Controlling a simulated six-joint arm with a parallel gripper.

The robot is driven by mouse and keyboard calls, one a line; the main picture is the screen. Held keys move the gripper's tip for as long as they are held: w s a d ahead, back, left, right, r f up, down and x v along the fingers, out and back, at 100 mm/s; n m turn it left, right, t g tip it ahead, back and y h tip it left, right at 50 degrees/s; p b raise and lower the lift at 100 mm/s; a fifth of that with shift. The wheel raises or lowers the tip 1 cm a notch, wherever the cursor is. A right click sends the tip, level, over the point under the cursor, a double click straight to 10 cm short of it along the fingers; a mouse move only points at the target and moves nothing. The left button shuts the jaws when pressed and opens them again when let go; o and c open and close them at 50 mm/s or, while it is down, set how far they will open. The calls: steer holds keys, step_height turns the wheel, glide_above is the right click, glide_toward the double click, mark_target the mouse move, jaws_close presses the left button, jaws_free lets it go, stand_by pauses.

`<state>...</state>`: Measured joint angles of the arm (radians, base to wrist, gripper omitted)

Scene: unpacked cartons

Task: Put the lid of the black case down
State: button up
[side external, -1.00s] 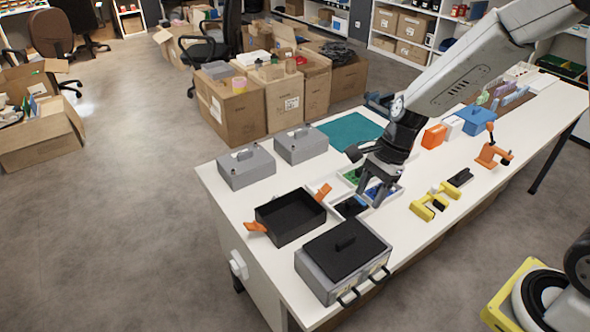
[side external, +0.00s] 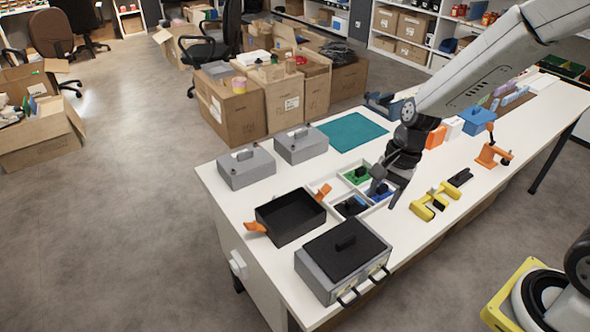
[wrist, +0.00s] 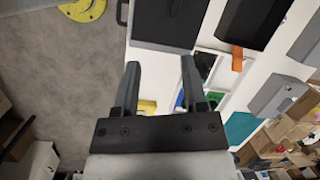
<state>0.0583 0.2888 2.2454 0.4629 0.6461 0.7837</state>
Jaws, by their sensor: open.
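A black open box (side external: 290,214) with orange handles stands on the white table in the side view, with no lid on it; it also shows in the wrist view (wrist: 246,22). A flat black lid (side external: 344,250) with a raised grip lies level on a grey case (side external: 318,283) in front of it. This lid is at the top of the wrist view (wrist: 150,22). My gripper (side external: 385,191) points down by the right side of the compartment tray, apart from both boxes. Its fingers (wrist: 162,82) are spread with nothing between them.
The white compartment tray (side external: 337,190) holds green, blue and black pieces. A yellow part (side external: 424,208) and an orange stand (side external: 489,154) lie to the right. Two grey boxes (side external: 246,167) and a teal mat (side external: 352,132) are behind. Bare table lies between the grey case and yellow part.

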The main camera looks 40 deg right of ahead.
steer(key=s+d+n+t+h, duration=0.1)
steer(key=s+n, duration=0.2)
steer(key=n, duration=0.4)
steer(key=s+d+r+n+t+h, duration=0.1)
steer(key=s+n+h, duration=0.1)
steer(key=n, duration=0.5)
steer(key=shift+s+d+r, duration=0.15)
steer(key=shift+s+d, duration=0.25)
steer(key=shift+s, duration=0.15)
